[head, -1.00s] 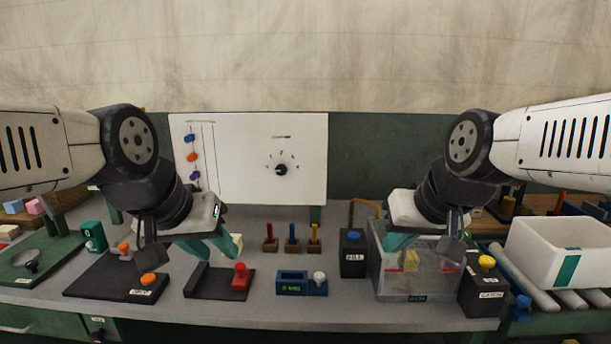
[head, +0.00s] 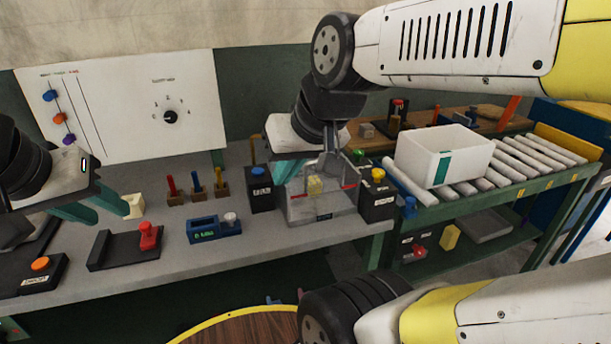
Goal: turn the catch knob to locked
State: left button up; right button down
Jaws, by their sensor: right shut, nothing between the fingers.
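The catch knob (head: 378,174) is yellow and sits on top of a black box labelled CATCH (head: 376,204), right of the clear press chamber (head: 322,205). The knob is in plain view, but it is too small to read its turn angle. My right gripper (head: 288,172) is over the chamber's back left part, left of the knob and apart from it. Its teal fingers are shut and empty, partly hidden by the hand. My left gripper (head: 98,212) is at the far left, its teal fingers apart, close to a cream block (head: 133,206).
A black box with a blue button (head: 259,172) stands left of the chamber. A white bin (head: 443,155) rests on rollers at right. A blue knob (head: 410,207) stands by the rollers. A panel with a dial (head: 170,116) stands behind. My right forearm spans the top right.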

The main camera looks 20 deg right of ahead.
aim_at(378, 173)
jog(key=z, duration=1.45)
jog(key=i+j, duration=0.2)
jog(key=j, duration=0.15)
jog(key=i+j+u, duration=0.1)
jog(key=j, duration=0.25)
jog(key=i, duration=0.05)
